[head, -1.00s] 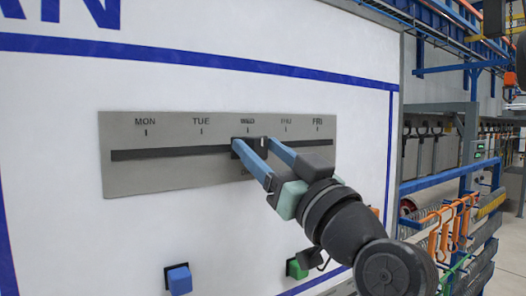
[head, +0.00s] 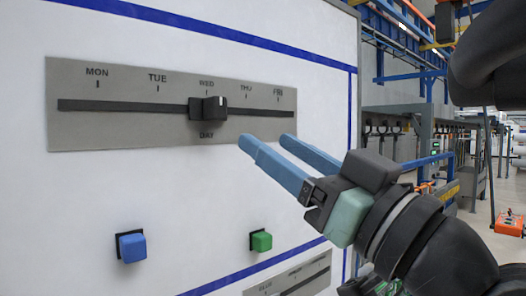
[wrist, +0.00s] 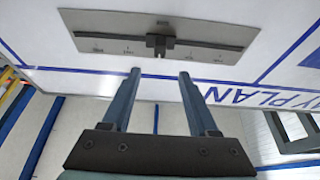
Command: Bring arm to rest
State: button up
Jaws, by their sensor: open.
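My gripper (head: 264,139) is open and empty, its two blue fingers pointing at the white panel below and right of the day slider. It also shows in the wrist view (wrist: 160,74), with a clear gap between the fingertips. The black slider knob (head: 208,108) sits in its dark slot at the WED mark, apart from the fingers. The grey slider plate (head: 75,132) carries the marks MON to FRI. In the wrist view the knob (wrist: 159,42) stands beyond the fingertips, roughly midway between them.
A blue button (head: 131,247) and a green button (head: 261,241) sit on the white panel (head: 190,190) below the slider. A second grey slider plate (head: 318,268) is partly visible at the bottom. Blue and grey racks (head: 440,120) stand right of the panel.

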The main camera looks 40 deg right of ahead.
dwell(0.6)
jog(key=w+a+f+t+h+b, duration=0.15)
jog(key=w+a, duration=0.35)
jog(key=a, duration=0.5)
jog(key=s+a+r+t, duration=0.1)
jog(key=s+a, duration=0.1)
jog(key=a, duration=0.5)
jog(key=s+a+t, duration=0.2)
jog(key=s+a, duration=0.1)
jog(key=a, duration=0.4)
jog(key=shift+s+r+y, duration=0.3)
jog(key=shift+r+y, duration=0.05)
jog(key=shift+t, duration=0.25)
